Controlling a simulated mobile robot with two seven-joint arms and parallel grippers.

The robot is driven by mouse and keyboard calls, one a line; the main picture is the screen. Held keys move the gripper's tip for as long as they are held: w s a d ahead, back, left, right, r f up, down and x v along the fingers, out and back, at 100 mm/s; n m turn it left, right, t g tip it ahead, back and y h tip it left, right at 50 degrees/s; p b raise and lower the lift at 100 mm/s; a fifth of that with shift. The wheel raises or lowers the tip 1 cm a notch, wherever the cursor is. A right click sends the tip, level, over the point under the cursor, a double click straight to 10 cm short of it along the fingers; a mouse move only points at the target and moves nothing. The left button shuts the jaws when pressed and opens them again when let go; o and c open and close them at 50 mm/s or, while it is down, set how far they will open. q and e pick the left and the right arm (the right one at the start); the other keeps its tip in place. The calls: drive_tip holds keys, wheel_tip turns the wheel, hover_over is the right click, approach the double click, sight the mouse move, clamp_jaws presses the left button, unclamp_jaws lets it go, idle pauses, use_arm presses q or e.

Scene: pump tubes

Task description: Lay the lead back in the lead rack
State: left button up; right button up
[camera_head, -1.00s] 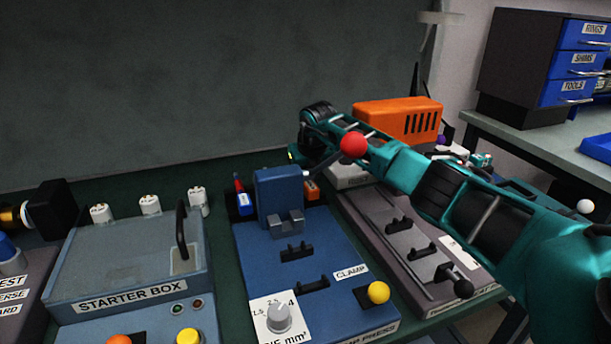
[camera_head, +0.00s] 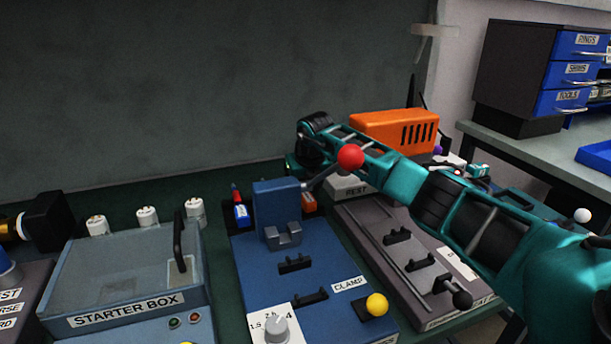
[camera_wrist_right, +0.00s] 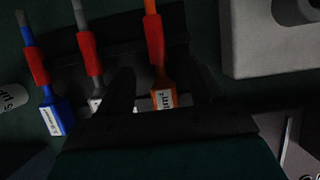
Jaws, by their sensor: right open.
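In the right wrist view several leads lie side by side across the dark lead rack (camera_wrist_right: 122,52). The blue lead (camera_wrist_right: 52,115) is at left, a white-tagged lead (camera_wrist_right: 93,75) with a red sleeve beside it, and the orange lead (camera_wrist_right: 163,98) to their right. My right gripper (camera_wrist_right: 164,75) is open, its dark fingers either side of the orange lead in the picture; contact cannot be told. In the head view the blue lead (camera_head: 241,212) and the orange lead (camera_head: 309,202) show beside the press, which hides my right gripper. My left gripper is not in view.
The blue clamp press (camera_head: 275,215) stands in front of the rack. The starter box (camera_head: 120,270) is at left, a grey machine with black brackets (camera_head: 390,225) at right under my right arm. An orange-topped unit (camera_head: 395,130) stands behind.

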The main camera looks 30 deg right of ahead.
use_arm(q)
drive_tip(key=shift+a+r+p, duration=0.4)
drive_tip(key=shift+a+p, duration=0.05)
drive_tip(key=shift+p, duration=0.35)
use_arm(e)
drive_tip(key=v, duration=1.2)
drive_tip(key=shift+s+r, duration=0.15)
drive_tip(key=shift+r, duration=0.1)
drive_tip(key=shift+r, duration=0.1)
